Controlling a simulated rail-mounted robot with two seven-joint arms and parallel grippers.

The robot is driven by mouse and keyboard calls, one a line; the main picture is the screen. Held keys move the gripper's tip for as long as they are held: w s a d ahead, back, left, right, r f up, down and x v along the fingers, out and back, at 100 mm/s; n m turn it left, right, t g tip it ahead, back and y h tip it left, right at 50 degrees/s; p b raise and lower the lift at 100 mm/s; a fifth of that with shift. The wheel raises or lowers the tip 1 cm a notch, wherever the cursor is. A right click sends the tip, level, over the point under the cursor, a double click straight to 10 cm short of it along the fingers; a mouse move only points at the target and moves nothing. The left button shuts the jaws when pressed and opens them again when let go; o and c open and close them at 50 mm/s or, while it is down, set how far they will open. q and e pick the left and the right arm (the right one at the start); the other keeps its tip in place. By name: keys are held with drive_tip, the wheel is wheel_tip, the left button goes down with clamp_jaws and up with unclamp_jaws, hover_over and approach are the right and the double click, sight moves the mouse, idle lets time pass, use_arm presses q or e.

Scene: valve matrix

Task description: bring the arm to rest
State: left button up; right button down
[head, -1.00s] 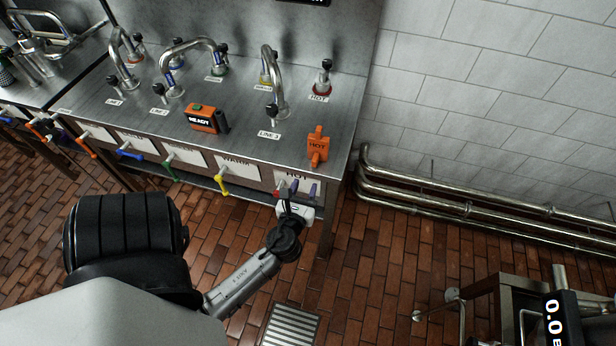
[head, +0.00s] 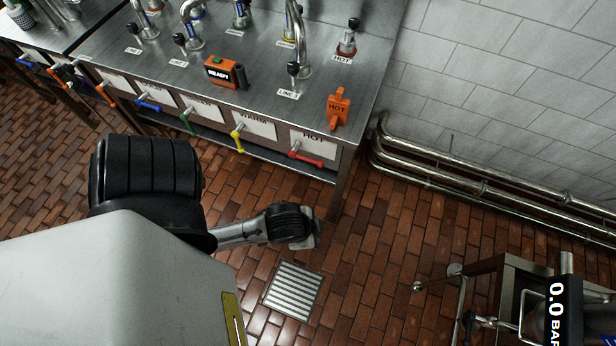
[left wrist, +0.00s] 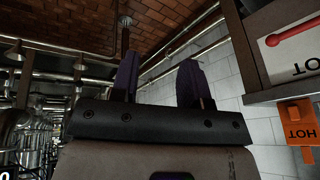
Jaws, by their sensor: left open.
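My left arm (head: 290,222) reaches in from the left in the head view. Its wrist is over the tiled floor, below and apart from the counter front; the fingertips are hidden there. In the left wrist view my left gripper (left wrist: 160,78) has two dark purple fingers spread apart with nothing between them. The red valve handle (head: 306,157) sits on the HOT panel of the counter front, clear of the gripper. It also shows at the upper right of the left wrist view (left wrist: 295,35). My right gripper is not in view.
The steel counter (head: 190,75) carries taps, an orange READY box (head: 225,72) and an orange HOT tag (head: 338,107). Yellow (head: 238,140), green and blue handles line its front. Pipes (head: 470,180) run along the wall. Open floor surrounds a drain grate (head: 292,290).

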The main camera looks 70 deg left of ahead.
use_arm(q)
drive_tip(key=shift+s+d+n+g+h, duration=0.3)
drive_tip(key=shift+s+d+n+h, duration=0.1)
drive_tip(key=shift+s+d, duration=0.35)
drive_tip(key=shift+w+r, duration=0.1)
wheel_tip(320, 180, up, 33)
drive_tip(key=p, duration=3.3)
